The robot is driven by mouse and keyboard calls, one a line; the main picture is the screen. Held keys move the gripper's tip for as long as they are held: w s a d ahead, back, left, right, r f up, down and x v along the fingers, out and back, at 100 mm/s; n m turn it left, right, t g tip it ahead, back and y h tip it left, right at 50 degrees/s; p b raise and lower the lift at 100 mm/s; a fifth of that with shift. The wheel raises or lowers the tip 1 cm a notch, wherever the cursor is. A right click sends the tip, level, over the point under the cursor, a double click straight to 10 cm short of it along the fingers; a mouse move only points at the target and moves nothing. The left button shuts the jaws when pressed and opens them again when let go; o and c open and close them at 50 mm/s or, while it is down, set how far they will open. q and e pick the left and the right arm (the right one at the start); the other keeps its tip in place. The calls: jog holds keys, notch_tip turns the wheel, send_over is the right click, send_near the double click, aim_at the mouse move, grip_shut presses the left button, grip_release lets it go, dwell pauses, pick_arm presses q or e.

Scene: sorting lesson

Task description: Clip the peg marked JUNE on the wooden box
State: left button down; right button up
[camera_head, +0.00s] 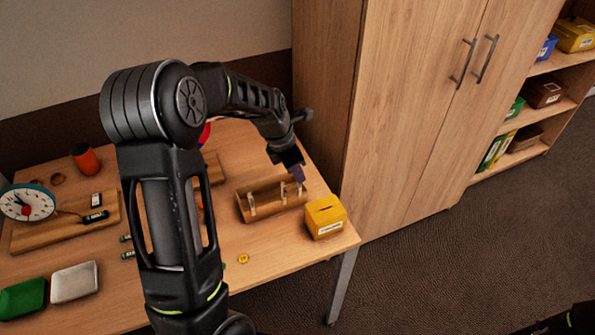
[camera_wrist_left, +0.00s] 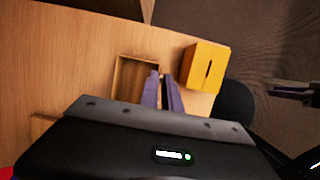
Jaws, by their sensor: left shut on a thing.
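The wooden box (camera_head: 275,205) is an open trough near the table's right end, with pale pegs (camera_head: 252,204) upright at its near side. My left gripper (camera_head: 297,174) points down over the box's right end. It is shut on a small pale peg (camera_head: 299,188), mostly hidden by the fingers, at the box's near right edge. I cannot tell whether the peg touches the rim, and no word on it is readable. In the left wrist view the fingers (camera_wrist_left: 161,82) are close together beside the box (camera_wrist_left: 124,82). A dark part at that view's right may be my right arm.
A yellow slotted box (camera_head: 325,218) stands just right of the wooden box. A clock (camera_head: 27,202), a wooden board (camera_head: 65,226), an orange cup (camera_head: 86,159) and green (camera_head: 22,299) and grey (camera_head: 75,282) items lie left. A tall cupboard (camera_head: 400,110) stands behind right.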

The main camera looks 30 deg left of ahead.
pick_arm(q)
jog(key=shift+f, duration=0.15)
jog(key=shift+f+b, duration=0.4)
jog(key=shift+f, duration=0.2)
jog(key=c, duration=1.5)
grip_release()
jog(key=v, duration=0.7)
jog(key=shift+r, duration=0.35)
